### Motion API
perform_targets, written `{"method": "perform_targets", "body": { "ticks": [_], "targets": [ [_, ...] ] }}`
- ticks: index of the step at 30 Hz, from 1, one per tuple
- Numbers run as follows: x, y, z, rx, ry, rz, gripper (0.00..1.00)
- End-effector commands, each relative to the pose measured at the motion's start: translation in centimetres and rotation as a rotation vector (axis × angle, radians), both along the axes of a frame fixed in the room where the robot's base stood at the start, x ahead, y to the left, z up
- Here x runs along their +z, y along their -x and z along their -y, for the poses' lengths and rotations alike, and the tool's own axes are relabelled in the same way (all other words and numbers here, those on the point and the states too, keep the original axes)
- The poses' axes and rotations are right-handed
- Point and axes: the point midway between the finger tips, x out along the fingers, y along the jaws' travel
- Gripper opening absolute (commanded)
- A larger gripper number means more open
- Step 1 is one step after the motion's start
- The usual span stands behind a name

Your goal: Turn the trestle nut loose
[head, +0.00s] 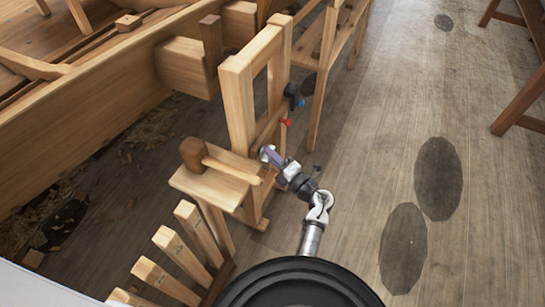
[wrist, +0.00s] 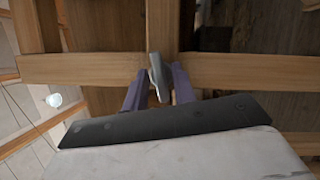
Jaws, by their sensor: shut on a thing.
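The trestle nut (wrist: 158,76) is a grey metal piece standing out from the crossing of the trestle's wooden bars in the wrist view. My gripper (wrist: 157,92) has a purple finger on each side of it and is shut on it. In the head view my gripper (head: 273,158) reaches the lower part of the wooden trestle (head: 237,105) from the right. The nut is small there and mostly hidden by the fingers. I cannot tell how far the nut is turned.
A wooden mallet (head: 227,168) lies on a small wooden stand (head: 202,188) left of my gripper. Several upright slats (head: 178,252) stand in front. Small red (head: 286,122) and black-blue (head: 293,95) items are on the trestle above. The hull (head: 90,110) fills the left.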

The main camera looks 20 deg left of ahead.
Motion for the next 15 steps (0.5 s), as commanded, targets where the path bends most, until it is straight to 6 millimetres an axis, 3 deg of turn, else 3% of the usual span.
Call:
{"method": "perform_targets", "body": {
  "ticks": [5,6,7,15],
  "targets": [
    [0.03,-0.03,-0.01,0.000,0.000,0.000,0.04],
    [0.03,-0.03,-0.01,0.000,0.000,0.000,0.30],
    [0.03,-0.03,-0.01,0.000,-0.001,-0.001,0.33],
    [0.01,0.02,0.05,0.000,-0.001,-0.001,0.33]
  ]
}}
